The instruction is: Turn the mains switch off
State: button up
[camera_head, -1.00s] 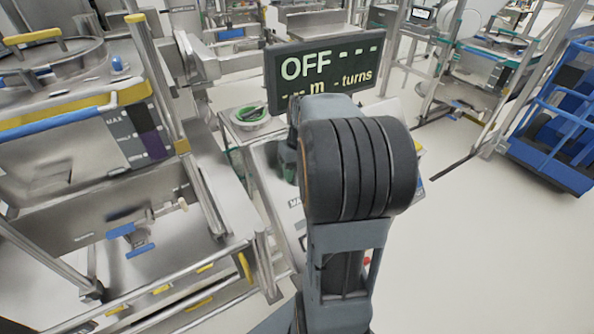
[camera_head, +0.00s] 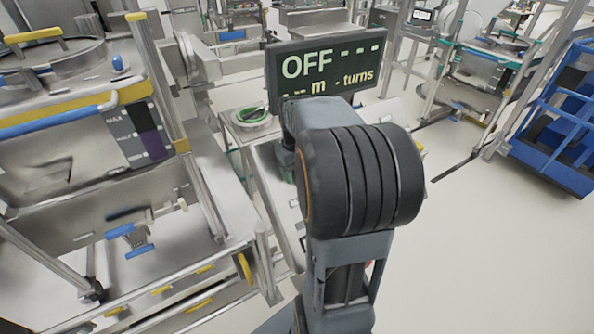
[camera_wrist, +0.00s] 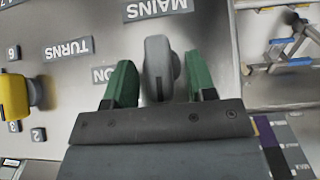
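The mains switch (camera_wrist: 160,68) is a grey lever-like knob on a metal panel, under an upside-down MAINS label (camera_wrist: 157,8) in the wrist view. An ON label (camera_wrist: 103,74) lies to its left, partly covered by a finger. My gripper (camera_wrist: 158,82) is open, with one green finger on each side of the knob and a visible gap on both sides. In the head view my arm hides the switch and most of the panel. The display (camera_head: 325,68) above the panel reads OFF, with dashes on its upper line.
A yellow knob (camera_wrist: 15,97) and a TURNS label (camera_wrist: 68,48) are on the same panel at left. A steel machine with a tank (camera_head: 60,70) stands left of the panel. A blue cart (camera_head: 560,115) stands at right. The floor (camera_head: 500,250) at right is clear.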

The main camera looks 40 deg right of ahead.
notch_tip(320, 180, up, 14)
jog(key=shift+b, duration=0.3)
dwell(0.3)
jog(key=shift+a+f, duration=0.1)
dwell(0.4)
